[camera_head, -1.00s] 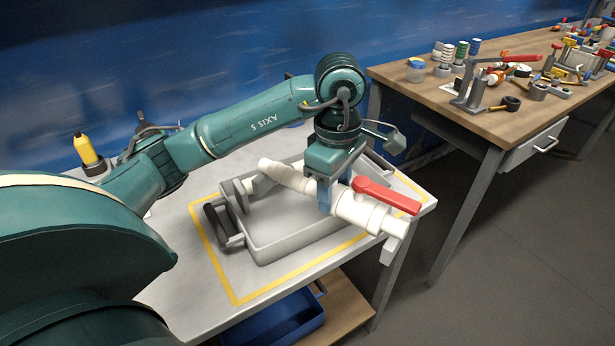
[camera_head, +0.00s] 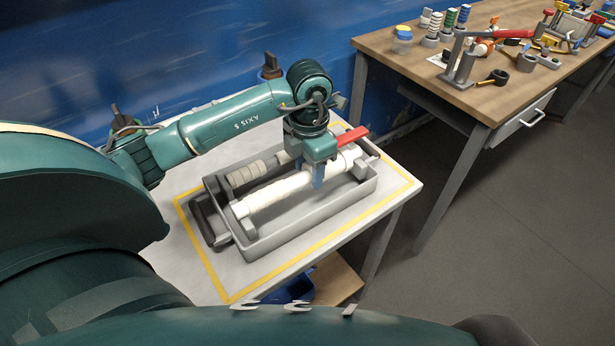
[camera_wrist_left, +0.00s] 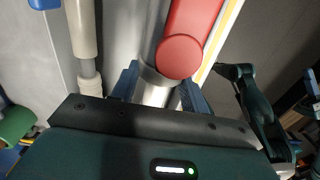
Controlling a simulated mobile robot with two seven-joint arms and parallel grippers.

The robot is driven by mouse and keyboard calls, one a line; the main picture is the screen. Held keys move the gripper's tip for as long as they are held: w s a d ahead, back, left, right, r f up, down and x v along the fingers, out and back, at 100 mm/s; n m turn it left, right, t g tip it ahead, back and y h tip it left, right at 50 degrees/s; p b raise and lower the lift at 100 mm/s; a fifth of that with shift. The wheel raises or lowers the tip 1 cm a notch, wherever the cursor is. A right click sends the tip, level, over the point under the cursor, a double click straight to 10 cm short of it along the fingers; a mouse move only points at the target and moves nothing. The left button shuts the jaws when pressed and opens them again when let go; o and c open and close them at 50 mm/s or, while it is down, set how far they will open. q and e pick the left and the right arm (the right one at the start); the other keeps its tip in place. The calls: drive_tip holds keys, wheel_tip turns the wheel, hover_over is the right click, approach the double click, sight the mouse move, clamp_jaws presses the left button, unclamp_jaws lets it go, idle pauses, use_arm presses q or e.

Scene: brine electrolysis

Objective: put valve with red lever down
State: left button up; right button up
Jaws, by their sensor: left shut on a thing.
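The valve with red lever is a white pipe-like body (camera_head: 275,192) with a flat red lever (camera_head: 352,136) at its right end. In the head view it lies lengthwise within the outline of a grey tray (camera_head: 290,236); whether it touches the tray's supports cannot be told. My left gripper (camera_head: 318,182), pointing down, is shut on the valve near the lever. In the left wrist view its blue fingers (camera_wrist_left: 160,92) straddle the grey-looking body, with the lever (camera_wrist_left: 190,40) just ahead. The fingers hide part of the body. My right gripper is not in view.
A second pale ribbed pipe (camera_head: 250,173) lies in the tray behind the valve. The tray stands inside a yellow outline on a light table (camera_head: 395,205). A wooden bench (camera_head: 400,50) with tools is at the back right. A blue bin (camera_head: 292,288) sits below.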

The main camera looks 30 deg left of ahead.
sight(309, 178)
use_arm(q)
wheel_tip(309, 178, down, 3)
drive_tip(key=shift+f, duration=0.3)
drive_tip(key=shift+f, duration=0.1)
drive_tip(key=o, duration=0.8)
drive_tip(key=shift+f, duration=0.1)
drive_tip(key=o, duration=0.4)
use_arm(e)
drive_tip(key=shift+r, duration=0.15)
use_arm(q)
drive_tip(key=shift+r, duration=0.4)
wheel_tip(309, 178, up, 12)
drive_tip(key=shift+f+b, duration=0.2)
drive_tip(key=shift+b, duration=0.2)
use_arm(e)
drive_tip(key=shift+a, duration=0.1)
